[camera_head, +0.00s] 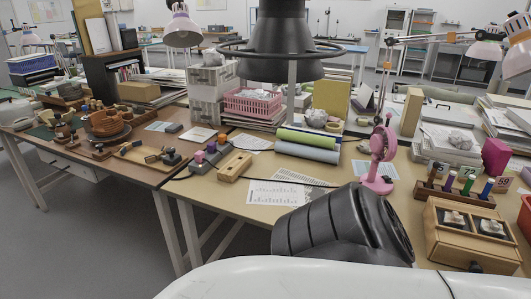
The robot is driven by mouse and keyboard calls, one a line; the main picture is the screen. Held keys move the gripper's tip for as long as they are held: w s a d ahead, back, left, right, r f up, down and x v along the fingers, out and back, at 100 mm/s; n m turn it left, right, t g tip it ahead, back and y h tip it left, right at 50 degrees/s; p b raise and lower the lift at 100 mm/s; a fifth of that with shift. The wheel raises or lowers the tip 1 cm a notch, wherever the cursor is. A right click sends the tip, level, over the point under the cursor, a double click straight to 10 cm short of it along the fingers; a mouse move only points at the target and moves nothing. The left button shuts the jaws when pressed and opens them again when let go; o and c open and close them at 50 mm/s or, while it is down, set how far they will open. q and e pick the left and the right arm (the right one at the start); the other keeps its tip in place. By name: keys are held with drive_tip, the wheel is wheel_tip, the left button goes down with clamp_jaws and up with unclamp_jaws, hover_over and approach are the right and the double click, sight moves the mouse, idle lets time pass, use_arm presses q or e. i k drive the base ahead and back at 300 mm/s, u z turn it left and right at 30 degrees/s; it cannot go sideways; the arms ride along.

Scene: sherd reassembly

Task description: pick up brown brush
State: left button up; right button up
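I cannot pick out a brown brush with certainty. Small brown and dark items lie on the left table (40,143), too small to tell apart. A shallow tan tray (128,154) there holds a few small dark and light pieces. A brown pottery vessel (107,122) stands behind it. Neither of my grippers shows in the head view. A dark ribbed part, which looks like one of my arm links, covers the front middle of the right table (225,196).
A pale wooden block (235,167), printed sheets (272,192) and green and blue-grey rolls (307,145) lie on the right table. A pink fan (380,160), a rack of coloured markers (455,191) and a wooden box (460,243) stand to the right. A pink basket (252,101) is behind.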

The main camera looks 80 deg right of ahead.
sight(436, 164)
drive_tip(key=i, duration=0.35)
drive_tip(key=z, duration=3.35)
